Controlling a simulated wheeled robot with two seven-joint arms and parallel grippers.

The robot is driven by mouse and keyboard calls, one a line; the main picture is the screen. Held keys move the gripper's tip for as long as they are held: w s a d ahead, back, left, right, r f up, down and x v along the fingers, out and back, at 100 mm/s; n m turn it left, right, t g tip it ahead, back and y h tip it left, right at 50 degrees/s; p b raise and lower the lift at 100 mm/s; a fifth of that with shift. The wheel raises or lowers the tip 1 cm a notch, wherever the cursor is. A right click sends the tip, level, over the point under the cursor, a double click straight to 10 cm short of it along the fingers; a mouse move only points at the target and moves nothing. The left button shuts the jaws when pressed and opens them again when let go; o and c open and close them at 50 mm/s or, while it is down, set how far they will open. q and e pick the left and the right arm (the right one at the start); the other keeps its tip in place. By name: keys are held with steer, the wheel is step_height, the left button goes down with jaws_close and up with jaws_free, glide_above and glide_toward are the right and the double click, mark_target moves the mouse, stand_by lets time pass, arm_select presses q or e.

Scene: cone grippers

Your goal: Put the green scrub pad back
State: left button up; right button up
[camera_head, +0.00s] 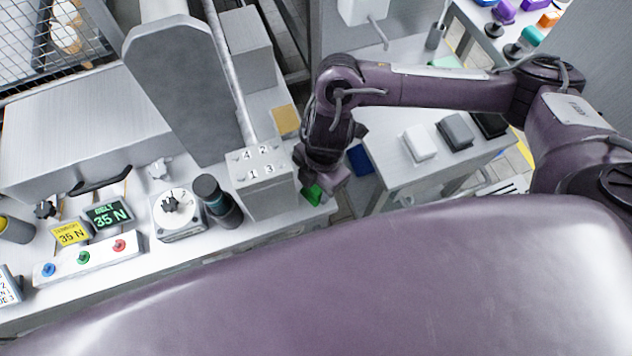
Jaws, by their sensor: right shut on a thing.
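The green scrub pad (312,194) is small and mostly covered by my right gripper (322,182), which is shut on it. The gripper points down, just right of the white numbered block (262,170), at the right end of the metal bench. I cannot tell whether the pad touches the bench top. My left gripper is not in view.
A grey side table (395,172) on the right holds white (420,142), grey (456,131) and black (490,125) blocks. A blue pad (360,158) is beside its left edge. A tan pad (286,120) lies behind the numbered block. A dark cylinder (216,200) and dial (177,212) stand left.

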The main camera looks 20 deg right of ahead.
steer(key=o, duration=0.9)
steer(key=shift+f, duration=0.15)
steer(key=r+p, duration=0.1)
steer(key=r, duration=0.3)
steer(key=d+r, duration=0.1)
steer(key=r, duration=0.3)
steer(key=r+p, duration=0.1)
steer(key=r, duration=0.3)
steer(key=shift+w+d+r+p, duration=0.1)
steer(key=shift+w+d+p, duration=0.25)
steer(key=shift+w+d, duration=0.05)
steer(key=shift+s, duration=0.15)
